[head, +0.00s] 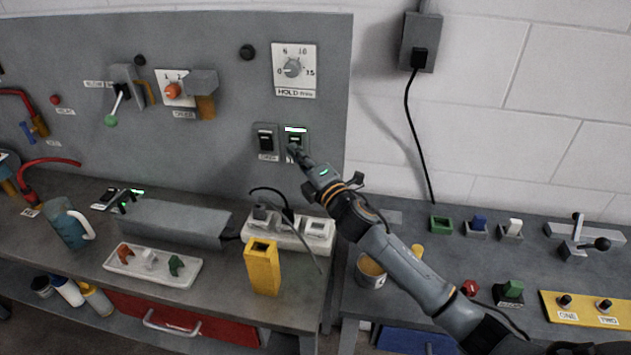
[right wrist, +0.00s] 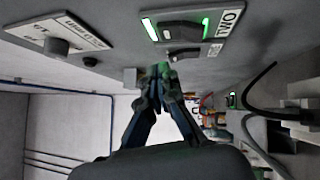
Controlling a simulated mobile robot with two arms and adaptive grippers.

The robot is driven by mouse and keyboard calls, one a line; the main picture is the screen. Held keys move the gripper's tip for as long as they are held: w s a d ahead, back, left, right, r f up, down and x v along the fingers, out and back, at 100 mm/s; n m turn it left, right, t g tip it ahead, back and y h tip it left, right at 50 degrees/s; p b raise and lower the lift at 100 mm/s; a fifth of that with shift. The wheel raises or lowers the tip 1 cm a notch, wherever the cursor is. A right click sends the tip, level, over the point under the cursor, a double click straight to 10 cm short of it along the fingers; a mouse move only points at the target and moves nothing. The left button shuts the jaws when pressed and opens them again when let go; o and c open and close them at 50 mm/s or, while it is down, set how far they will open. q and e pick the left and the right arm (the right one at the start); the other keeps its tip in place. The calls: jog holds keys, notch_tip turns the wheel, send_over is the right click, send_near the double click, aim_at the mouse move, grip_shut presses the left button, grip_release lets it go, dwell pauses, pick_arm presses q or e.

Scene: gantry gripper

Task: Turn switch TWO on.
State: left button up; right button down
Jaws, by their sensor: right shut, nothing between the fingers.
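The switch labelled TWO (right wrist: 182,31) is a dark rocker on a grey plate, near the top of the right wrist view. My right gripper (head: 293,152) is shut and empty, right at this switch; contact cannot be told. Its closed fingertips show in the right wrist view (right wrist: 160,76). My left gripper is not in view.
Another dark rocker (head: 266,140) sits just left. A dial (head: 292,68) is above. A yellow plate (head: 585,311) with knobs labelled ONE and TWO is at the lower right. A yellow holder (head: 262,268) and a white power strip (head: 288,230) stand below the panel.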

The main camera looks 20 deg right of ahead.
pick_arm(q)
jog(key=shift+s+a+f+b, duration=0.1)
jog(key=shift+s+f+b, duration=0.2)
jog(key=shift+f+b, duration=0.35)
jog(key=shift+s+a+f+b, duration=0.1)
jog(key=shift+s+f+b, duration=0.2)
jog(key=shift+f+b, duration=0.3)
pick_arm(e)
jog(key=r+v, duration=0.1)
jog(key=v, duration=0.9)
jog(key=shift+s+a+r, duration=0.2)
jog(key=shift+s+r, duration=0.1)
jog(key=shift+r, duration=0.05)
